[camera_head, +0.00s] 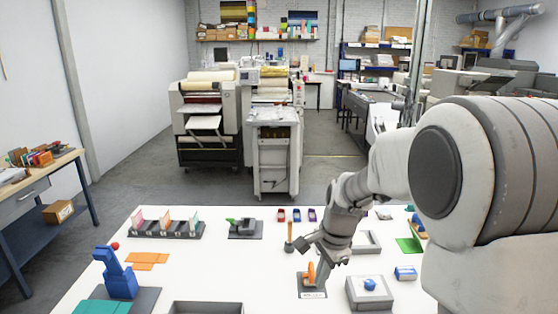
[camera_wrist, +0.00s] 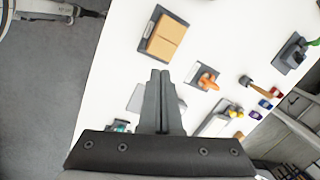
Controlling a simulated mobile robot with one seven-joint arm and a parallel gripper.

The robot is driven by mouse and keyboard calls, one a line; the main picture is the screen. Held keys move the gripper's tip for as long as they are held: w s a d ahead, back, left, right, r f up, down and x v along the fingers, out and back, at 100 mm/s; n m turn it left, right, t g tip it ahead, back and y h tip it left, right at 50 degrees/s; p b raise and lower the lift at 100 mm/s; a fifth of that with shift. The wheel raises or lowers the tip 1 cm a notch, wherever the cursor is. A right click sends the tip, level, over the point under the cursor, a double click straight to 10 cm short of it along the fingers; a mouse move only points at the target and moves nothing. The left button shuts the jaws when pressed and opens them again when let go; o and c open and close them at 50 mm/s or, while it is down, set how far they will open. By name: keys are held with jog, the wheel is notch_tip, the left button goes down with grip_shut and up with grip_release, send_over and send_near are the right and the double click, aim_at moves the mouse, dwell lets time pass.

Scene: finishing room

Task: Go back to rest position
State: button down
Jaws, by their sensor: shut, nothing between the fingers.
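My gripper (camera_head: 307,243) is over the white table (camera_head: 255,265) in the head view, at the end of my arm coming from the right. In the wrist view its two fingers (camera_wrist: 160,75) lie together, with nothing seen between them. They appear above the table surface. An orange object on a grey plate (camera_head: 312,290) is just below my gripper in the head view. The orange object (camera_wrist: 208,80) also shows right of the fingers in the wrist view. Part of the table is hidden behind my arm.
A blue stand with a red ball (camera_head: 119,274) is at the table's left. A slotted rack (camera_head: 165,228), a wooden-handled tool (camera_head: 289,238) and a grey box with a blue knob (camera_head: 370,292) stand about. A tray with tan pieces (camera_wrist: 165,37) shows in the wrist view. Table centre-left is clear.

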jog(key=s+d+r+n+t+b, duration=0.1)
jog(key=s+r+n, duration=0.2)
jog(key=s, duration=0.4)
jog(key=s+d+r+n+t+h+b, duration=0.1)
jog(key=s+d+r+n, duration=0.1)
jog(key=s+n, duration=0.4)
jog(key=s+d+r+n+t+b, duration=0.1)
jog(key=s+r+n, duration=0.3)
jog(key=s, duration=0.5)
jog(key=shift+s+d+r+n+t, duration=0.2)
jog(key=shift+s+r+n+t, duration=0.1)
jog(key=shift+t, duration=0.3)
jog(key=shift+d, duration=0.1)
